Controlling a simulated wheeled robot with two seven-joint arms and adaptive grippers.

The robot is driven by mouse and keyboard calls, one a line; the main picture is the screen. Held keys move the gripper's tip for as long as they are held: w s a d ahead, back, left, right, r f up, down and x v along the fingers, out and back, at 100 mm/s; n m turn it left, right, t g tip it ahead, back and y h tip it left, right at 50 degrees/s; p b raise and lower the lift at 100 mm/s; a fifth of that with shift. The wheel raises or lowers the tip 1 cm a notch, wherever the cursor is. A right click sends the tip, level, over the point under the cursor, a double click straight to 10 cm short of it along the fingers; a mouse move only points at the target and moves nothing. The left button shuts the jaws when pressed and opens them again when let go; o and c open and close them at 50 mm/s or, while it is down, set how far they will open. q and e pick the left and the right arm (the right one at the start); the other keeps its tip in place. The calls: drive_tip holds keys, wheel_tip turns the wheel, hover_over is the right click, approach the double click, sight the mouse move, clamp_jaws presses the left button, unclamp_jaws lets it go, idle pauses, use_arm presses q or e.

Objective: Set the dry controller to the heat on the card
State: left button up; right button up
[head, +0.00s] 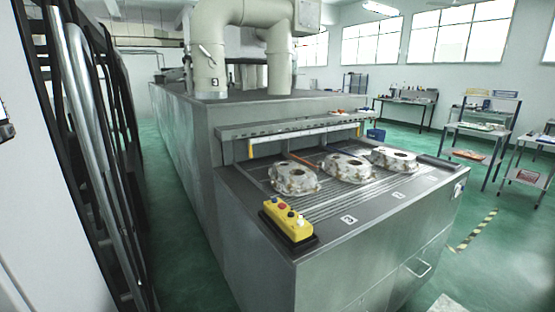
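I cannot make out a dry controller or a heat card for certain. A small dark device (5,128) is cut off by the left edge, on a white panel (30,210); I cannot tell what it is. A yellow button box (288,220) with several coloured buttons stands on the near left corner of the grey machine's front table (330,250). Two small white labels, a left one (349,219) and a right one (398,195), are on the table's front edge strip. Neither of my grippers is in view.
Three aluminium castings (294,178) lie on the slatted bed before the machine's opening. Large pipes (208,55) rise from the machine (180,120). A dark frame with metal tubes (95,150) stands at left. Green floor (175,240) is clear between them. Benches (480,135) stand at right.

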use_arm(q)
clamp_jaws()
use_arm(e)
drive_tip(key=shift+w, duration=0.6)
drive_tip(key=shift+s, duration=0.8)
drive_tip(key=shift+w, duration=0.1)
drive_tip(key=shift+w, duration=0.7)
